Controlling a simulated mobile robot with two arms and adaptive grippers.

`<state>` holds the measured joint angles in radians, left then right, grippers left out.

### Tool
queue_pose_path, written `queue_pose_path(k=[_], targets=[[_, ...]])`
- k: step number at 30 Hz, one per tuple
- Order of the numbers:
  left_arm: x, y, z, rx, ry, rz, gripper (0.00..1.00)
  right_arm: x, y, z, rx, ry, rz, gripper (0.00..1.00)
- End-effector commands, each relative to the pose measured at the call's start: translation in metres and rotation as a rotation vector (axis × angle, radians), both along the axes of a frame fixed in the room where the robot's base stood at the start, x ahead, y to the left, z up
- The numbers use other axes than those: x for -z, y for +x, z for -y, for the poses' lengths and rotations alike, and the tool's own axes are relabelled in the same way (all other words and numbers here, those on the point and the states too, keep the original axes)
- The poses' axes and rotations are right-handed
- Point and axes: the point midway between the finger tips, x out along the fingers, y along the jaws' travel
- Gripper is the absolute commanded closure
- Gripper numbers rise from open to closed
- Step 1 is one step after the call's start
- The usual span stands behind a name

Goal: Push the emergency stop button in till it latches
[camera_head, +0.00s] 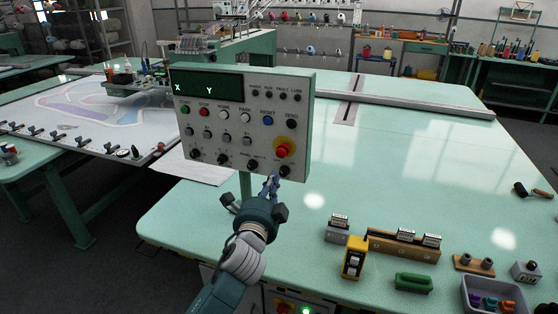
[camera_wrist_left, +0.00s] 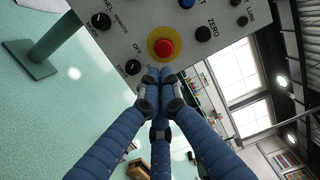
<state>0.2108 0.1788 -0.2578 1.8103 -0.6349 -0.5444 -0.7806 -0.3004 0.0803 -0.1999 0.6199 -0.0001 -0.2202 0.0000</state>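The red emergency stop button (camera_head: 282,151) sits on a yellow disc at the lower right of the grey control panel (camera_head: 240,165). The left wrist view also shows the red button (camera_wrist_left: 164,47), facing me, with its yellow ring uncovered around it. My left gripper (camera_head: 273,180) is just below the button in the head view. In the left wrist view its blue fingers (camera_wrist_left: 160,76) are drawn together, with tips beside the ring's edge and nothing between them. I cannot tell whether the tips touch the panel. My right gripper is not in view.
Black knobs and coloured buttons surround the stop button on the panel. A yellow box (camera_head: 354,258), a green block (camera_head: 413,282) and a grey bin (camera_head: 495,296) stand at the front right. Another red button (camera_head: 283,307) shows below the table edge.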

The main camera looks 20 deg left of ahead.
Motion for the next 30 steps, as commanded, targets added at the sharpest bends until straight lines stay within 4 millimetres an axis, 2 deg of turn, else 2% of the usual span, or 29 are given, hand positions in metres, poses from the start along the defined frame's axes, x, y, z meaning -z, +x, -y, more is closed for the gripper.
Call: queue_pose_path(k=[1,6,12,18,30], targets=[[-0.004,0.012,-0.001,-0.002,-0.001,0.000,1.00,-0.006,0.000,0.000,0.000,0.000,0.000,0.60],[-0.004,0.048,-0.004,-0.001,-0.001,0.000,1.00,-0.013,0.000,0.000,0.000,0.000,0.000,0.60],[-0.003,0.077,-0.007,0.000,-0.001,-0.001,1.00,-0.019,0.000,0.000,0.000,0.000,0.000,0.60],[-0.002,0.088,-0.008,0.000,0.000,0.000,1.00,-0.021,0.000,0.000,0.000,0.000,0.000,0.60],[-0.001,0.091,-0.008,0.000,0.000,0.001,1.00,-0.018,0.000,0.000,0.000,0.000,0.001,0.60]])
